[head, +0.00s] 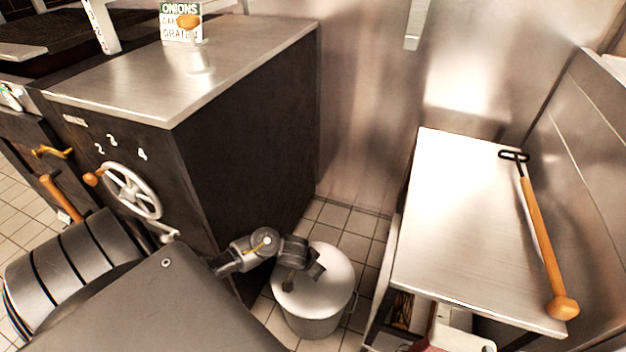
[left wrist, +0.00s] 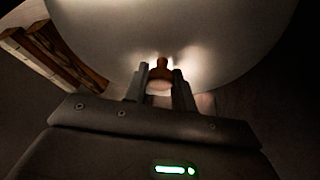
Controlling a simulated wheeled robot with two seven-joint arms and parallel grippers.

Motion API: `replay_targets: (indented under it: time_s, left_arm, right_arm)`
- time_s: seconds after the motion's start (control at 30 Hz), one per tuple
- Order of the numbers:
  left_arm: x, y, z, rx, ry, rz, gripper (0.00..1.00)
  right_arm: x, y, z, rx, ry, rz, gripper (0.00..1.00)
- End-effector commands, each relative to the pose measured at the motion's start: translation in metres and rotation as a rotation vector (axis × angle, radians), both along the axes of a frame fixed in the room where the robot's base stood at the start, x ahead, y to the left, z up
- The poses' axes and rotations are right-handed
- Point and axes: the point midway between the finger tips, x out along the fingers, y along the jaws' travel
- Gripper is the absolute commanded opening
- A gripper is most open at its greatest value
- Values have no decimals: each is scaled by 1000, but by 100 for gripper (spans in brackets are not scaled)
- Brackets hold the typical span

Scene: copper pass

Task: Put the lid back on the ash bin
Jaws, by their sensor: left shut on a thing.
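The ash bin (head: 318,325) is a pale grey metal bucket on the tiled floor, between the dark oven and the steel table. Its round pale lid (head: 335,268) covers the bin's mouth in the head view; I cannot tell if it rests fully on the rim. My left gripper (head: 302,282) is over the lid's middle. In the left wrist view the left gripper (left wrist: 160,82) is shut on the lid's brown knob (left wrist: 161,70), with the lid (left wrist: 215,40) spread out beyond the fingers. My right gripper is not in view.
The dark oven (head: 250,135) with a handwheel (head: 132,190) stands close on the left. A steel table (head: 455,220) on the right bears a long wooden-handled tool (head: 540,230). An onions sign (head: 181,22) stands on the oven top. Bare floor tiles (head: 345,222) lie behind the bin.

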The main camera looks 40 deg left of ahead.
Motion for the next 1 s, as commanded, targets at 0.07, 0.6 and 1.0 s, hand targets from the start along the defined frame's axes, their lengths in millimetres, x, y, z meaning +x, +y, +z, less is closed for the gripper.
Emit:
replay_targets:
  time_s: [0.07, 0.6, 1.0]
  left_arm:
    - [0, 0, 0, 0, -1, 0, 0]
    - [0, 0, 0, 0, -1, 0, 52]
    - [0, 0, 0, 0, 0, 0, 73]
  right_arm:
    - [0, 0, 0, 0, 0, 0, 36]
    - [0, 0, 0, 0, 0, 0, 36]
    - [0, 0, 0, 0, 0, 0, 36]
